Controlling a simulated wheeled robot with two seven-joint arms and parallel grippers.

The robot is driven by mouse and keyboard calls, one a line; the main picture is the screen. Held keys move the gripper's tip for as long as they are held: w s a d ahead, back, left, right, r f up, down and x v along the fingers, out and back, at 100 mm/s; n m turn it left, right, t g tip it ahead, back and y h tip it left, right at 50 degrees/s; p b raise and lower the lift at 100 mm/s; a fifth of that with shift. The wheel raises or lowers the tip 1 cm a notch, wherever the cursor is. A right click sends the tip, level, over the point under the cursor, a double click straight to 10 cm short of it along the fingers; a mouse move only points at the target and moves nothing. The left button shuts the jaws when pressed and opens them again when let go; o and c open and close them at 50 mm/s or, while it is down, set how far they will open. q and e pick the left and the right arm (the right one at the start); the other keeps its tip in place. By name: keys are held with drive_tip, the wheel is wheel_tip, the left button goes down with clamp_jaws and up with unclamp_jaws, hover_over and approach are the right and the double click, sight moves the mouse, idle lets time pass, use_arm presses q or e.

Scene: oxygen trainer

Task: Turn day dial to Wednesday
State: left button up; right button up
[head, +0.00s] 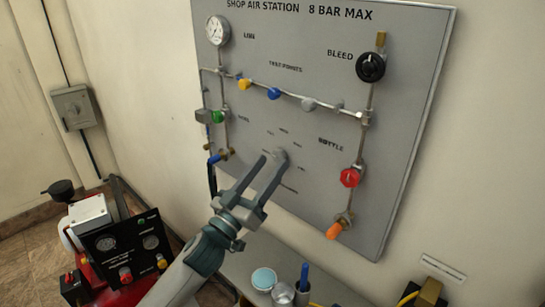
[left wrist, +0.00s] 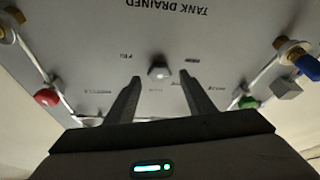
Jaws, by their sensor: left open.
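The day dial (head: 281,156) is a small grey knob low in the middle of the grey panel (head: 318,214), with small day labels around it. Most labels are too blurred to read, and I cannot tell where the dial points. My left gripper (head: 273,160) is open in front of the panel, its fingers reaching toward the dial. In the left wrist view the dial (left wrist: 159,72) shows between the two fingertips (left wrist: 160,79), a little beyond them. No contact is visible. My right gripper is not in view.
The panel carries a pressure gauge (head: 217,30), a black bleed knob (head: 370,67), a red knob (head: 350,178) and coloured valves on pipes. A red compressor (head: 125,262) stands at lower left. Below the panel, a shelf holds a cup (head: 283,293) and a round tin (head: 263,278).

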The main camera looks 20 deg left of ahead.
sight(278, 154)
use_arm(q)
drive_tip(key=shift+x, duration=1.05)
drive_tip(key=shift+c, duration=0.3)
drive_tip(key=c, duration=1)
